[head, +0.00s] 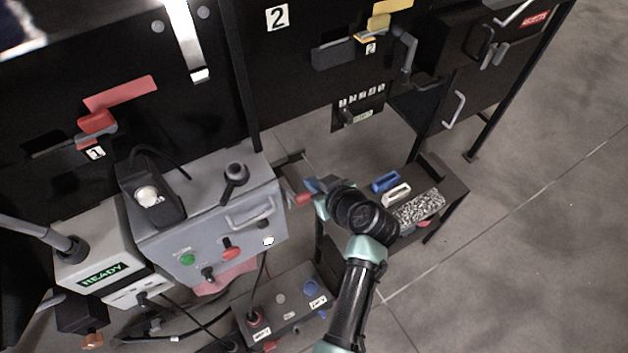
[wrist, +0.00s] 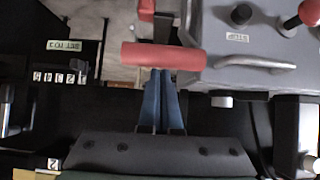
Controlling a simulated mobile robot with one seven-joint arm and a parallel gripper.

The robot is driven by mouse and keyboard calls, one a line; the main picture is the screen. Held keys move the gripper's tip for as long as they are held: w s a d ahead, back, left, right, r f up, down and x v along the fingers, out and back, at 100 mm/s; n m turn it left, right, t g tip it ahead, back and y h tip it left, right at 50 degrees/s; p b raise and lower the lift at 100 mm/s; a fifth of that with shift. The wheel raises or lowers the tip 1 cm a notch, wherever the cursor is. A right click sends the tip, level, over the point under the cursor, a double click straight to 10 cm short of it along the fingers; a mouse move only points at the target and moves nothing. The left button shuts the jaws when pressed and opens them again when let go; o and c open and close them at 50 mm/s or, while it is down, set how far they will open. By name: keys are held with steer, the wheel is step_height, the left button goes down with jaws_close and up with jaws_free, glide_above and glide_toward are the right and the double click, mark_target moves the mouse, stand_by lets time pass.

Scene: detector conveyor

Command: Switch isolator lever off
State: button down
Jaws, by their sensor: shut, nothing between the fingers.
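The isolator lever appears to be the red bar handle (wrist: 162,56) on a dark stem beside the grey control box (wrist: 235,50). In the wrist view it lies crosswise just beyond my fingertips. In the head view only part of the red handle (head: 302,199) shows, at the right side of the grey box (head: 165,237). My gripper (head: 310,186) is shut and empty, with its blue fingers (wrist: 160,73) together and pointing at the middle of the handle. The tips are at or very close to the bar; I cannot tell whether they touch it.
A metal pull handle (head: 250,211) and a red knob (head: 230,253) are on the grey box front. A dark tray (head: 455,183) with blue and white items stands right of my gripper. A low button box (head: 285,301) stands below. Black cabinets line the back; open floor is at right.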

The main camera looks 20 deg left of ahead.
steer(key=shift+s+d+f+b, duration=0.15)
steer(key=shift+f+b, duration=0.25)
steer(key=shift+b, duration=0.3)
steer(key=shift+s+d+f+b, duration=0.1)
steer(key=shift+d+b, duration=0.05)
steer(key=shift+b, duration=0.4)
steer(key=shift+s+d+f+y+b, duration=0.1)
steer(key=shift+f+y+b, duration=0.05)
steer(key=shift+y+b, duration=0.2)
steer(key=s+d+f+t+y+b, duration=0.25)
steer(key=f+b, duration=0.35)
steer(key=b, duration=1.1)
steer(key=s+d+f+t+y+b, duration=0.1)
steer(key=d+f+t+y+b, duration=0.35)
steer(key=b, duration=1.15)
steer(key=w+a+f+y+b, duration=0.1)
steer(key=f+b, duration=0.5)
steer(key=b, duration=1)
steer(key=w+a+f+t+y+b, duration=0.1)
steer(key=a+f+b, duration=0.3)
steer(key=b, duration=1.2)
step_height(320, 180, down, 3)
steer(key=shift+w+a+r+y+b, duration=0.15)
steer(key=shift+a+r+y+b, duration=0.1)
steer(key=shift+y+b, duration=0.15)
